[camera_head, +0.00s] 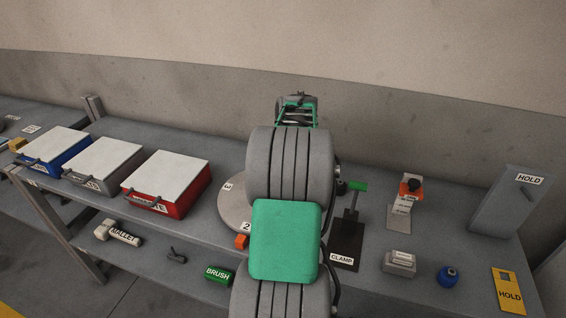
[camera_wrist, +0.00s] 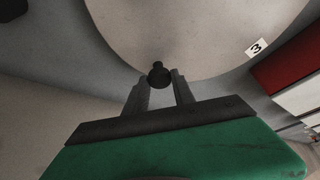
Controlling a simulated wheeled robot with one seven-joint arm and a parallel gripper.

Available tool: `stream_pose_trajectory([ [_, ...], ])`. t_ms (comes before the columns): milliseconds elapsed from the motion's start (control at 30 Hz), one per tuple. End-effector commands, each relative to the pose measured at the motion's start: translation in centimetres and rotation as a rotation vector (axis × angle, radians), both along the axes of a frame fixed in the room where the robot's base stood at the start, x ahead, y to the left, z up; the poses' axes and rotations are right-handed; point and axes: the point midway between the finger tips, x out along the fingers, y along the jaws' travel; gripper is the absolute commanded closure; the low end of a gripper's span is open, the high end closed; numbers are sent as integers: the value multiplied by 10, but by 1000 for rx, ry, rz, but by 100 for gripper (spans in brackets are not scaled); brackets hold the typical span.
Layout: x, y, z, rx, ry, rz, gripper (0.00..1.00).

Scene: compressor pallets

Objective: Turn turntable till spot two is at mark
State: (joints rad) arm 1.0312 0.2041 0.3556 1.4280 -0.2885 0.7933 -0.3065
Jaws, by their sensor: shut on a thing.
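The round grey turntable (camera_head: 232,208) is on the bench, its right part hidden behind my arm. Its label 3 (camera_head: 227,186) is on the left side and its label 2 (camera_head: 246,225) is near the front edge. A small orange block (camera_head: 241,241), seemingly the mark, sits just in front of label 2, close to it. In the wrist view, the disc (camera_wrist: 200,35) fills the top, with label 3 (camera_wrist: 257,47) at right. My gripper (camera_wrist: 161,80) is shut on a black knob (camera_wrist: 158,70) at the disc's rim. In the head view my arm hides the fingertips.
Red (camera_head: 165,182), grey (camera_head: 103,165) and blue (camera_head: 55,148) boxes stand to the left. A clamp (camera_head: 346,240), a blue bottle (camera_head: 448,277) and a HOLD stand (camera_head: 508,203) are to the right.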

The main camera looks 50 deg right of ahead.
Motion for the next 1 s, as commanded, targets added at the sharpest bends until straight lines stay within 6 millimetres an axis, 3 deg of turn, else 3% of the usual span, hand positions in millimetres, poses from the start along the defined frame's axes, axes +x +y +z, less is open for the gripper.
stream_pose_trajectory([
  [500,3,1,1,-1,-2,14,100],
  [533,3,1,1,-1,-2,14,68],
  [767,2,1,1,0,-1,13,49],
  [1000,2,1,1,0,-1,13,49],
])
